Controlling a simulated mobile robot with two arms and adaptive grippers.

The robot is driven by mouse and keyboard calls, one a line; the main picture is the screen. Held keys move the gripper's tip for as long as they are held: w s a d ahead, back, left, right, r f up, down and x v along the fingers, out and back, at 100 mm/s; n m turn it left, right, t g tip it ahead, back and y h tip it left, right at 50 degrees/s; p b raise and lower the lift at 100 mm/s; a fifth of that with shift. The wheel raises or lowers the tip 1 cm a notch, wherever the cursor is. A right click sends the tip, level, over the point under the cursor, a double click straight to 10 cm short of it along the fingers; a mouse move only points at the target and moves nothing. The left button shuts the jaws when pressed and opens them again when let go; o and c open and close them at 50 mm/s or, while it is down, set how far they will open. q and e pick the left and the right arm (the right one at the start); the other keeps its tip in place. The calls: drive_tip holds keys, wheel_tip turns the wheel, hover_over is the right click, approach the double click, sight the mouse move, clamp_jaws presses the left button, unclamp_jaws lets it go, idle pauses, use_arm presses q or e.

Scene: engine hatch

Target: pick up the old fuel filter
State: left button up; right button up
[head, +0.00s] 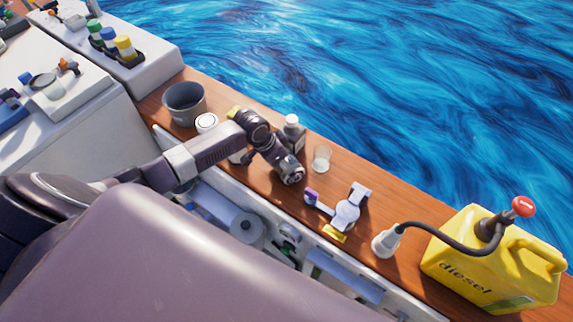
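I cannot tell for sure which thing is the old fuel filter. A pale cylinder (225,212) with a dark round spot on its end lies in the open hatch below the plank. A white-topped round canister (206,122) stands on the plank just beyond my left arm. My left arm reaches in from the left, over the hatch edge, and bends down at its wrist above the plank. Its fingers do not show clearly, so I cannot tell whether they are open or hold anything. My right gripper is out of view.
A dark grey bucket (184,103), a white-capped bottle (292,131), a clear glass (321,159) and a pale device (346,213) with purple and yellow parts stand along the wooden plank (325,187). A yellow diesel can (490,262) with a hose is at right. Water lies beyond.

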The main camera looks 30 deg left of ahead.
use_arm(q)
drive_tip(key=c, duration=0.4)
drive_tip(key=shift+o, duration=0.2)
drive_tip(key=shift+r, duration=0.1)
drive_tip(key=shift+s+a+r, duration=0.25)
drive_tip(key=shift+r, duration=0.05)
drive_tip(key=s+a+r+b, duration=0.2)
drive_tip(key=s+a+r, duration=0.4)
drive_tip(key=s, duration=0.5)
drive_tip(key=shift+s+a+r, duration=0.2)
drive_tip(key=shift+a+r, duration=0.1)
drive_tip(key=shift+r, duration=0.35)
